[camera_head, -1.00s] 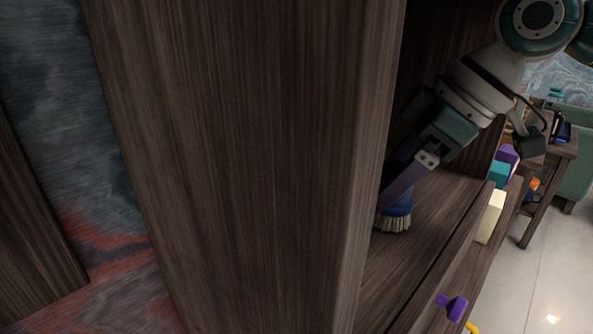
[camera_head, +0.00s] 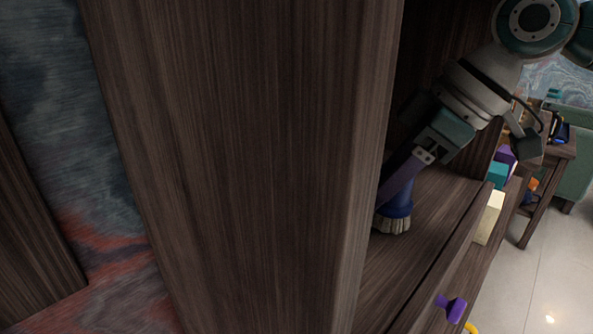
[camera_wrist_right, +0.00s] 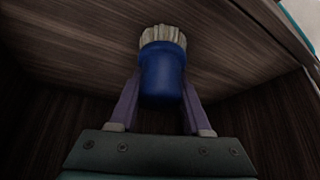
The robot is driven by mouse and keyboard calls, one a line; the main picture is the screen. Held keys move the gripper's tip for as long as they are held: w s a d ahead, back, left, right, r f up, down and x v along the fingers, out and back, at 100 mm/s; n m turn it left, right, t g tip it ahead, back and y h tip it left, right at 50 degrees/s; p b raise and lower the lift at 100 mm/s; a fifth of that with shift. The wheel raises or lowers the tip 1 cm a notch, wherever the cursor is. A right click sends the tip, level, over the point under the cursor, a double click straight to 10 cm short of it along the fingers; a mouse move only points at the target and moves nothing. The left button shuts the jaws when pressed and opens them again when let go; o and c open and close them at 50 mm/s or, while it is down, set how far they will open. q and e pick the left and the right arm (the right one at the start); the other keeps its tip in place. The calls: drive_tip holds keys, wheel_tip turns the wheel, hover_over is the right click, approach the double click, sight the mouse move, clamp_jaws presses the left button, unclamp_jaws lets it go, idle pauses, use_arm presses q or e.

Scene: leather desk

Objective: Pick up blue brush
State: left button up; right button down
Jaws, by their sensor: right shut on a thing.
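The blue brush (camera_head: 398,206) has a blue body and pale bristles that point down. It is inside a dark wooden shelf compartment, with its bristles at or just above the shelf board; I cannot tell if they touch. My right gripper (camera_wrist_right: 162,85) is shut on the blue body, with one purple finger on each side. In the right wrist view the brush (camera_wrist_right: 162,65) sits between the fingers with its bristles away from the palm. In the head view, the wooden side panel hides part of the gripper and the brush. My left gripper is not in view.
A tall dark wooden panel (camera_head: 245,150) stands directly left of my right arm. The shelf board (camera_head: 430,215) is bare in front of the brush. A cream block (camera_head: 488,218), a teal block (camera_head: 497,174) and a purple handle (camera_head: 452,308) are to the right.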

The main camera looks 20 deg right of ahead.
idle(0.3)
drive_tip(key=shift+r, duration=0.3)
drive_tip(key=s+d, duration=0.7)
drive_tip(key=shift+s+d+r, duration=0.1)
drive_tip(key=shift+r, duration=0.3)
drive_tip(key=s+d+p, duration=0.2)
drive_tip(key=s+d, duration=0.3)
drive_tip(key=shift+s+d+p, duration=0.3)
